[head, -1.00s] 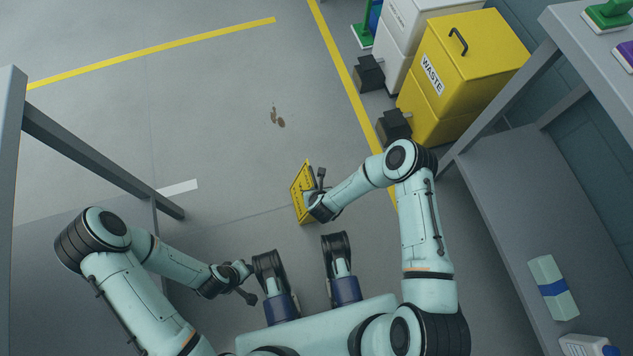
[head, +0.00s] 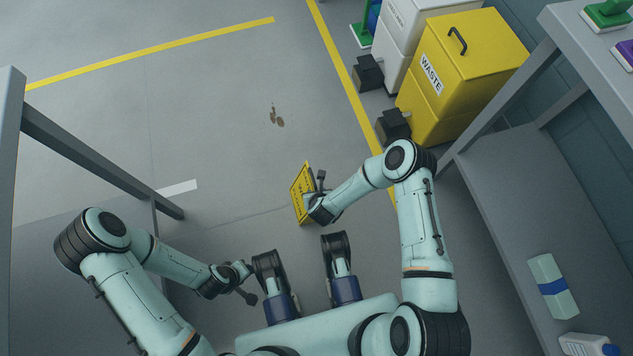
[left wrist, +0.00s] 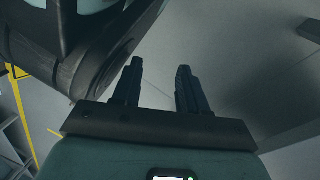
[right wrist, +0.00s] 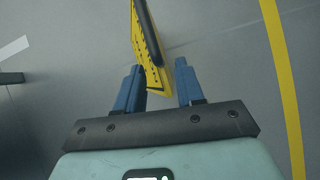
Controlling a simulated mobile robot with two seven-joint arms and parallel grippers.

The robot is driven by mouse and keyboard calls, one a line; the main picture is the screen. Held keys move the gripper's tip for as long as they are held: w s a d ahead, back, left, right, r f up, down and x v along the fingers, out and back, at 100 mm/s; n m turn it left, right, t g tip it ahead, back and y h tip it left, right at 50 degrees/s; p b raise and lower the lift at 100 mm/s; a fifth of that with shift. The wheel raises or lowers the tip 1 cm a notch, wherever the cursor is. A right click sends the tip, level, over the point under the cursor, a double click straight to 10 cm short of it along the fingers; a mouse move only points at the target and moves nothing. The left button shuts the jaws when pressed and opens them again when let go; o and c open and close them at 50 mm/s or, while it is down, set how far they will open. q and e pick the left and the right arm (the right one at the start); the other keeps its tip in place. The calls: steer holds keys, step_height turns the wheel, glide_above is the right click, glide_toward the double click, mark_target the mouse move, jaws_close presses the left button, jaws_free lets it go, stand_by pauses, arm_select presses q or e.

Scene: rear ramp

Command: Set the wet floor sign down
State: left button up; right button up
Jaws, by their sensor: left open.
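The wet floor sign (head: 300,190) is a yellow panel with dark markings, in front of my base at the middle of the head view. My right gripper (head: 317,190) is at its right side. Whether the sign's lower edge touches the floor cannot be told. My left gripper (head: 247,283) is low beside my base; in the left wrist view its fingers (left wrist: 159,85) are apart and empty.
A brown stain (head: 277,117) marks the open grey floor beyond the sign. A yellow waste bin (head: 455,85) and a white bin (head: 400,50) stand beyond a yellow floor line (head: 345,85). Grey shelving (head: 490,200) is on the right, a grey frame (head: 95,155) on the left.

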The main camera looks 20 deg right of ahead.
steer(key=shift+d+p+v, duration=0.35)
steer(key=shift+p+v, duration=1.5)
steer(key=shift+v, duration=3.45)
arm_select(q)
steer(key=w+d+r+t, duration=0.1)
steer(key=w+r, duration=0.3)
steer(key=r, duration=0.2)
steer(key=shift+d+r+m+t, duration=0.15)
steer(key=shift+d+m+t, duration=0.15)
steer(key=shift+d, duration=0.05)
arm_select(e)
steer(key=s+d+n+g+y, duration=0.1)
steer(key=s+n, duration=0.4)
steer(key=n, duration=1.1)
steer(key=s+d+r+n+g+y, duration=0.1)
steer(key=s+d+n, duration=0.4)
steer(key=n, duration=1.1)
steer(key=shift+s+d+r+n+g+y, duration=0.2)
steer(key=shift+s+d+n+g+y, duration=0.25)
steer(key=shift+g, duration=0.55)
steer(key=shift+a, duration=0.1)
